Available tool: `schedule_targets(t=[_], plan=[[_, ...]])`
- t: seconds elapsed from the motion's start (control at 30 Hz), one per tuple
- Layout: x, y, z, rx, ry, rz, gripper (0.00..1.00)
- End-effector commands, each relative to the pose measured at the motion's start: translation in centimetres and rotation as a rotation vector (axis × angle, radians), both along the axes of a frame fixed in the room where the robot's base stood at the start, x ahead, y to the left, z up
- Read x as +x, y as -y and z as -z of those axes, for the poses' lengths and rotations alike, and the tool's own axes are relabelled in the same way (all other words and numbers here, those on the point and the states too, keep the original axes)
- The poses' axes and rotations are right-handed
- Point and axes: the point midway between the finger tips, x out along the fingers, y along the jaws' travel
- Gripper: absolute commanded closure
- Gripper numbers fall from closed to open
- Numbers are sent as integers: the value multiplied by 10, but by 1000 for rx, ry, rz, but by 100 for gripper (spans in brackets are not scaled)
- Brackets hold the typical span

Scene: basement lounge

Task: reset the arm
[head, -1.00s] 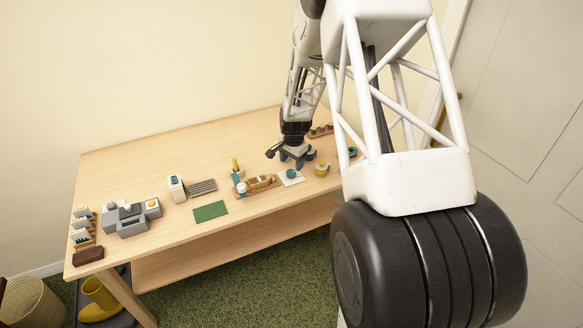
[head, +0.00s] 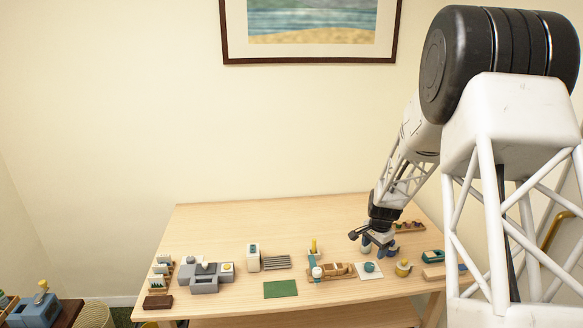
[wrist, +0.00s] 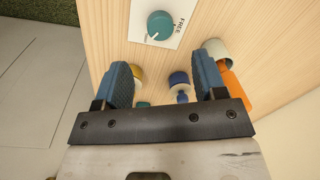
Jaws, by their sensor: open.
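My gripper (head: 377,247) hangs low over the right part of the wooden table (head: 325,208) in the head view. In the wrist view its two blue fingers (wrist: 164,85) stand well apart with nothing held between them. Below the fingers lie a blue knob-like piece (wrist: 180,84) and a yellow piece partly hidden by the left finger. A white card with a teal knob (wrist: 161,25) lies just beyond the fingertips. Part of the ground under the gripper is hidden by its own body.
Near the gripper are a yellow cup-like piece (head: 403,268), a wooden toy (head: 334,270) and a teal-topped piece (head: 433,256). A green mat (head: 281,289) and a grey block set (head: 206,275) lie further left. The table's back strip is clear.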

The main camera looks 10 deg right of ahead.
Motion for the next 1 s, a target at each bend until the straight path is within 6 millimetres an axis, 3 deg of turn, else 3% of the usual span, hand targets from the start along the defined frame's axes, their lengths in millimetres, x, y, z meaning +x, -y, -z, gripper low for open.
schedule_targets(t=[0.17,0.37,0.7,1.0], plan=[[-7,-8,-18,-4,7,-31,35],[-26,-27,-56,-15,22,-107,35],[-80,-70,-132,-38,51,-283,35],[-138,-105,-188,-63,75,-440,35]])
